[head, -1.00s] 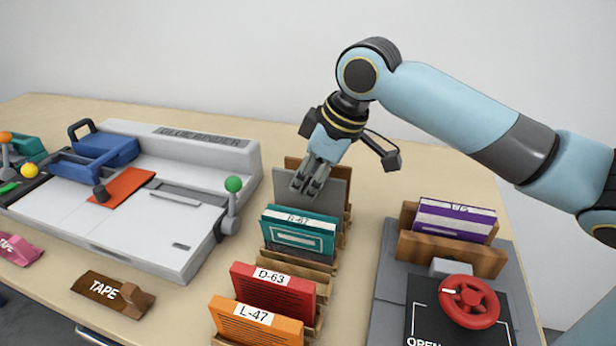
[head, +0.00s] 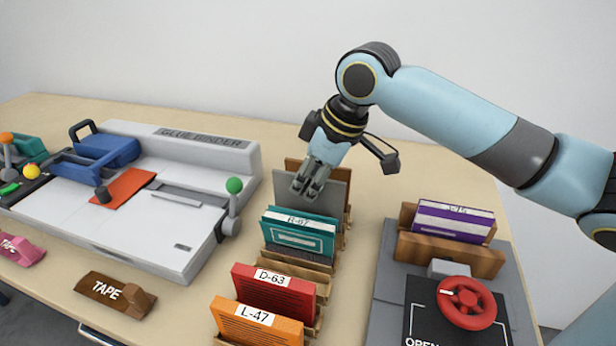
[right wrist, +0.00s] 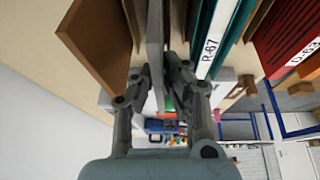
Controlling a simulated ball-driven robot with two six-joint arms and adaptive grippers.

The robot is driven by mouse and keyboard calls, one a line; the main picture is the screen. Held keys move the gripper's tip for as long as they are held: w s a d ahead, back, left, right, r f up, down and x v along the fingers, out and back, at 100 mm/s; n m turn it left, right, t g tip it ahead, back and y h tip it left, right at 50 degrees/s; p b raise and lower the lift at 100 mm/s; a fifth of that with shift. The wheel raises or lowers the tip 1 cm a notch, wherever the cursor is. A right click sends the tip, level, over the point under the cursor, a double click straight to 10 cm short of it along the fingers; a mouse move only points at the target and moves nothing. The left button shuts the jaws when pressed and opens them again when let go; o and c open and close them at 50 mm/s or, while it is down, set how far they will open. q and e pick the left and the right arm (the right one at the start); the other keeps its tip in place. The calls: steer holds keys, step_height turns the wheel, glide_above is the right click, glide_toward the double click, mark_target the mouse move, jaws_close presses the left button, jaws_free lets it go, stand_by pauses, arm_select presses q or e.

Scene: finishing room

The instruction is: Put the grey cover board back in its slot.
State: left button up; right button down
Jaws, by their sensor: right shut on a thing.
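The grey cover board (head: 335,190) stands upright in the rear slot of the wooden rack (head: 341,231), behind the teal R-67 book (head: 299,232). My right gripper (head: 309,190) is shut on the board's top edge. In the right wrist view the fingers (right wrist: 160,75) pinch the board (right wrist: 154,35) from both sides, between the rack's wooden end panel (right wrist: 100,35) and the teal book. The board's lower edge is hidden by the rack and the teal book. My left gripper does not show.
A red D-63 book (head: 273,291) and an orange L-47 book (head: 256,321) stand in the nearer slots. The glue binder (head: 190,150) lies left of the rack. A purple book (head: 453,222) sits in a wooden holder (head: 450,255) at right, behind a red handwheel (head: 466,302).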

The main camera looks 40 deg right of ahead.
steer(key=shift+f+b, duration=0.3)
steer(key=shift+f, duration=0.35)
steer(key=c, duration=1.7)
jaws_free()
steer(key=p+v, duration=1.1)
steer(key=p, duration=0.3)
